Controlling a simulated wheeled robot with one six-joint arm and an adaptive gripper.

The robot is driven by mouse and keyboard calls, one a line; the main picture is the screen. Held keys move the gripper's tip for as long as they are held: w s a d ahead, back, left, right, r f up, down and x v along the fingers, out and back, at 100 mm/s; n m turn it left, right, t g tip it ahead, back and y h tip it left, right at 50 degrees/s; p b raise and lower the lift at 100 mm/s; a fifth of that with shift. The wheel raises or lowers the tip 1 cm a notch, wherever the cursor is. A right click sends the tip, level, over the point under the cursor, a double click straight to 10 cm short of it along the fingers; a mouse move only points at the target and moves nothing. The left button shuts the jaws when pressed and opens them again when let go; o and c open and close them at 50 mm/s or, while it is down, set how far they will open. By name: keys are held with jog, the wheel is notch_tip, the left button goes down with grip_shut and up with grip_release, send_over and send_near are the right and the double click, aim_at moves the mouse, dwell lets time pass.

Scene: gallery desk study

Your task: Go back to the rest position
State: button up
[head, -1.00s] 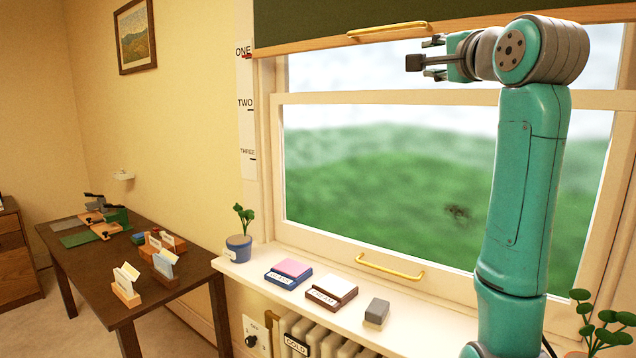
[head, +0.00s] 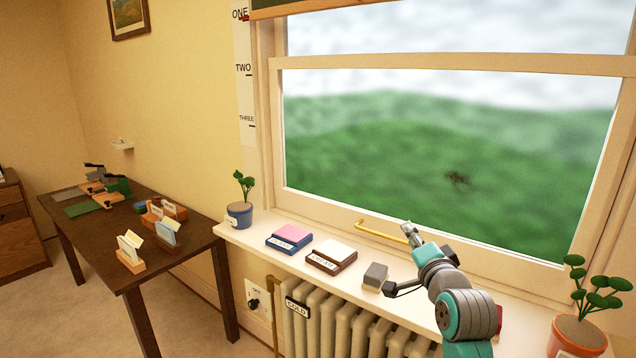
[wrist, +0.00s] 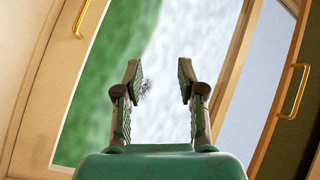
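My gripper (head: 400,258) is in front of the window's lower rail, above the sill, in the head view. It points toward the window. In the wrist view my gripper (wrist: 160,75) has its two fingers apart with nothing between them. The green arm is folded low at the right of the head view. A brass handle (head: 381,232) on the lower window rail is just behind the gripper, partly hidden by it. I cannot tell how far apart they are. The wrist view shows this handle (wrist: 82,20) at the left and a second brass handle (wrist: 293,92) at the right.
On the sill (head: 262,258) are a blue-potted plant (head: 240,213), a blue stamp pad (head: 289,240), a brown stamp pad (head: 331,258) and a grey block (head: 375,276) near the gripper. An orange-potted plant (head: 577,335) stands right. A radiator (head: 340,325) is below. A desk (head: 190,245) stands left.

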jog(key=s+a+f+n+g+h, duration=0.15)
jog(key=s+f+n, duration=0.25)
jog(key=s+f, duration=2.25)
jog(key=s+f+n, duration=0.2)
jog(key=s+f, duration=0.1)
jog(key=s, duration=0.5)
jog(key=s+f+n, duration=0.1)
jog(key=s+f, duration=0.2)
jog(key=s, duration=0.5)
jog(key=s+r+n+g, duration=0.1)
jog(key=s+r+n, duration=0.1)
jog(key=s, duration=0.7)
jog(key=s+r+n, duration=0.2)
jog(key=s, duration=0.7)
jog(key=shift+a+r+g, duration=0.3)
jog(key=shift+a+g, duration=0.05)
jog(key=shift+a, duration=0.1)
